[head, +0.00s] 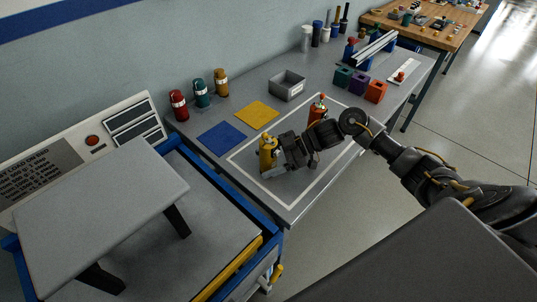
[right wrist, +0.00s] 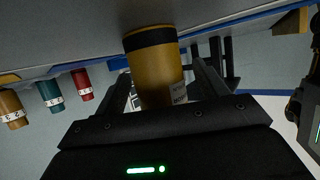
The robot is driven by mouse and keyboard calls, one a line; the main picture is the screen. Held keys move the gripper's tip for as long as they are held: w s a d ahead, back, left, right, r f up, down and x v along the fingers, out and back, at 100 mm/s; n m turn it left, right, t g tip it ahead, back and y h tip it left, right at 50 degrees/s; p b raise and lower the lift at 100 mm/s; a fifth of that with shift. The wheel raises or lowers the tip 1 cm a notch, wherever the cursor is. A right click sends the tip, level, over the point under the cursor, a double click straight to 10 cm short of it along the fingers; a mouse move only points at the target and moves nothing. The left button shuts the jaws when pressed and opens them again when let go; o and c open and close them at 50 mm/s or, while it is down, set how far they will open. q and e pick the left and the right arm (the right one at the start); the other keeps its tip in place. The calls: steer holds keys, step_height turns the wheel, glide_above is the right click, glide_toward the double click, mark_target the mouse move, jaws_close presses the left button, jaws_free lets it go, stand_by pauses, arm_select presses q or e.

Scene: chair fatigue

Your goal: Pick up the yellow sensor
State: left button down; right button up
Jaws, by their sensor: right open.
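A yellow cylindrical sensor (head: 267,147) stands upright on the grey table (head: 215,109), inside a white outline. My right gripper (head: 279,155) is low beside it, coming from the right. In the right wrist view, upside down, the yellow sensor (right wrist: 156,62) with a dark band lies between the two open fingers (right wrist: 165,82). Whether the fingers touch it cannot be told. A second yellow cylinder (head: 221,81) stands at the back beside a teal one (head: 200,92) and a red one (head: 178,104). My left gripper is not in view.
Blue (head: 221,136) and yellow (head: 256,114) flat squares and a grey bin (head: 287,85) are farther back. Coloured blocks (head: 375,91) stand at the right. A blue-framed station with a grey platform (head: 95,205) is at the left.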

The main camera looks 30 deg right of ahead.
steer(key=shift+c, duration=0.2)
steer(key=c, duration=1.1)
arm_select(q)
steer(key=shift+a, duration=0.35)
arm_select(e)
steer(key=shift+r, duration=0.65)
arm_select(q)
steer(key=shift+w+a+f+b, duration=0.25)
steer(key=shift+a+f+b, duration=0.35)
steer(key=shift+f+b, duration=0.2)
arm_select(e)
steer(key=s+d+r, duration=0.1)
steer(key=s+r, duration=0.2)
steer(key=s, duration=0.1)
steer(key=s+d+r, duration=0.2)
steer(key=s+r, duration=0.2)
steer(key=s+d+r, duration=0.1)
steer(key=s+r, duration=0.3)
steer(key=s, duration=0.1)
steer(key=shift+d+r, duration=0.25)
